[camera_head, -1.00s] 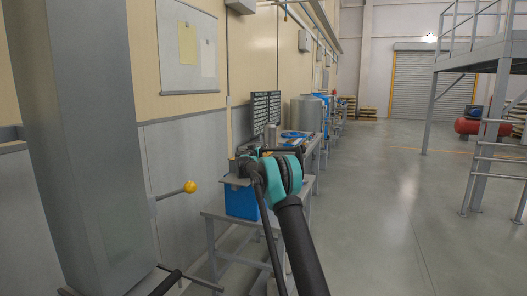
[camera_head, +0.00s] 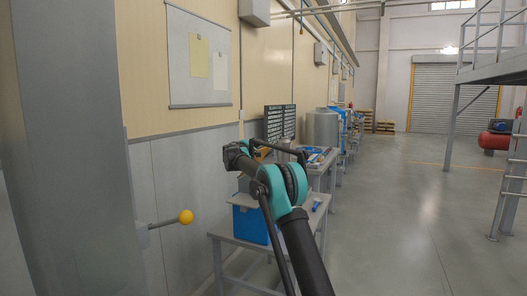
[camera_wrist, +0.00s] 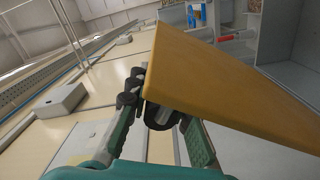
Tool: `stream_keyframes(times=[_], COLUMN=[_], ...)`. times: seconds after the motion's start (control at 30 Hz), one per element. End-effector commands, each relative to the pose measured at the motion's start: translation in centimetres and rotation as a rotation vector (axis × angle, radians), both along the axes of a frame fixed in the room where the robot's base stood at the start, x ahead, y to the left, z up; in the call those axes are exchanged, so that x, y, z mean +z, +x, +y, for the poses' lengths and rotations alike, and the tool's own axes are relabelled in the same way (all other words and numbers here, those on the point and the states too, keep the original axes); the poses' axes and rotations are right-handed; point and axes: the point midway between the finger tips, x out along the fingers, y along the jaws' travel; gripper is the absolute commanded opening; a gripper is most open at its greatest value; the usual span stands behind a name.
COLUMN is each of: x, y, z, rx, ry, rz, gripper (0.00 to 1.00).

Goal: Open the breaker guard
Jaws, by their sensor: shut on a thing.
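A flat yellow-orange panel, which I take for the breaker guard (camera_wrist: 225,85), fills the middle and right of the wrist view at a slant. My gripper (camera_wrist: 160,112) has its green and black fingers at the panel's left end. The fingers are shut on the guard there, at a dark rounded part beside its edge; the exact contact is partly hidden.
A lever with a yellow ball knob (camera_head: 185,216) sticks out at the left, near a grey upright surface (camera_head: 75,150). A blue box (camera_head: 250,224) sits on a grey bench behind my arm. Open floor (camera_head: 400,220) lies to the right.

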Motion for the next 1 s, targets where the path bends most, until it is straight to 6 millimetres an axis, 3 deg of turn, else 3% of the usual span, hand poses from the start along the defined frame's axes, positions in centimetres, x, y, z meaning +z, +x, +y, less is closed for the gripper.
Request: stream_keyframes(times=[0.2,0.4,1.0], x=[0.9,1.0,0.8], y=[1.7,2.9,4.2], z=[3.2,5.1,7.5], rx=[0.002,0.001,0.001], ry=[-0.178,-0.296,-0.441], rz=[0.103,0.170,0.255], gripper=[0.00,0.00,0.00])
